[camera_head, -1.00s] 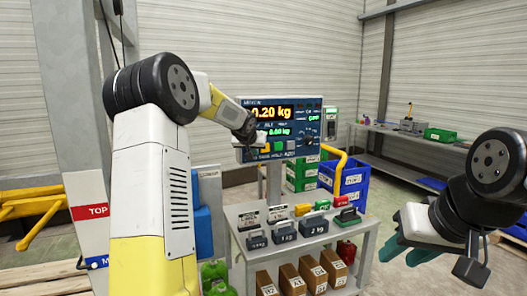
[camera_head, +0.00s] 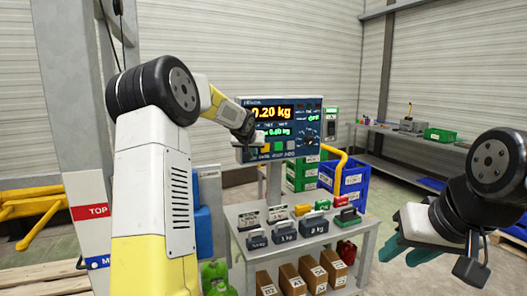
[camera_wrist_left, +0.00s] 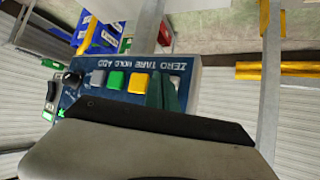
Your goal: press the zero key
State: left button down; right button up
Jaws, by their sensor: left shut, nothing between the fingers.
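My left gripper (camera_head: 260,138) is shut and empty, at the lower left of the panel, covering the zero key in the head view. In the left wrist view, the panel (camera_wrist_left: 100,62) has a row of keys. The pale zero key (camera_wrist_left: 175,82) sits under the ZERO label, partly hidden by the left gripper's teal fingers (camera_wrist_left: 164,78). Whether the fingertips touch it I cannot tell. My right gripper (camera_head: 403,248) is open and empty at the right, away from the panel.
A yellow key (camera_wrist_left: 138,83) and a green key (camera_wrist_left: 116,80) lie beside the zero key. Below the panel, a grey cart (camera_head: 240,258) carries weights and boxes. Blue crates (camera_head: 352,182) and green crates (camera_head: 300,180) stand behind it.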

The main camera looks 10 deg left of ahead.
pick_arm(q)
jog(key=shift+w+a, duration=0.25)
jog(key=shift+w, duration=0.1)
dwell(0.5)
dwell(0.3)
jog(key=shift+s+d, duration=0.45)
jog(key=shift+s, duration=0.25)
jog(key=shift+d, duration=0.1)
jog(key=s+d, duration=0.1)
jog(key=s, duration=0.1)
jog(key=s+d, duration=0.1)
jog(key=s, duration=0.1)
jog(key=shift+d, duration=0.3)
dwell(0.4)
